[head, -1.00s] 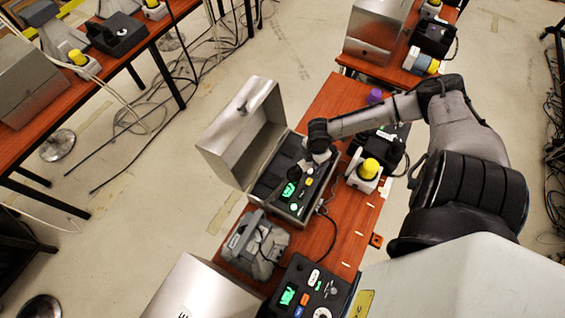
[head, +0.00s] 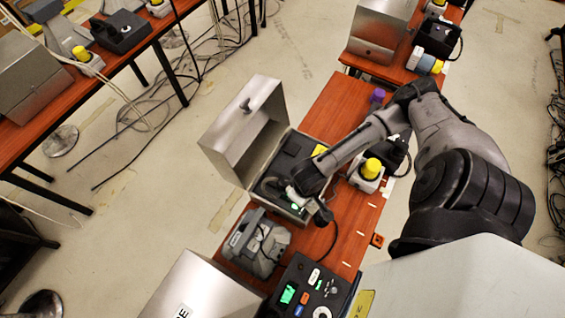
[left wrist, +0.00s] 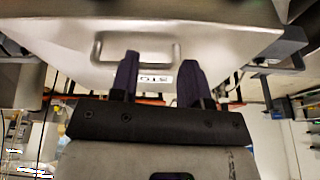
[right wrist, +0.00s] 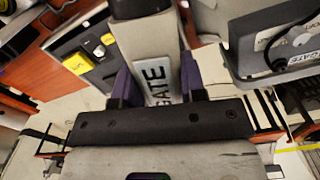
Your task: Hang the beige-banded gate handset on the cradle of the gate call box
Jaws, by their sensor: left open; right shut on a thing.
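The gate handset (right wrist: 150,55) is a pale bar with a "GATE" label and a dark end, held between the purple fingers of my right gripper (right wrist: 155,85). In the head view my right gripper (head: 305,185) is over the near part of the open metal call box (head: 240,132); it hides part of the panel. My left gripper (left wrist: 158,80) is open and empty, facing a metal case.
The metal case (left wrist: 100,45) has a handle and label. A yellow-topped device (head: 368,172) stands right of the box. A cord lies on the red table (head: 345,225). The call box lid stands open at left.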

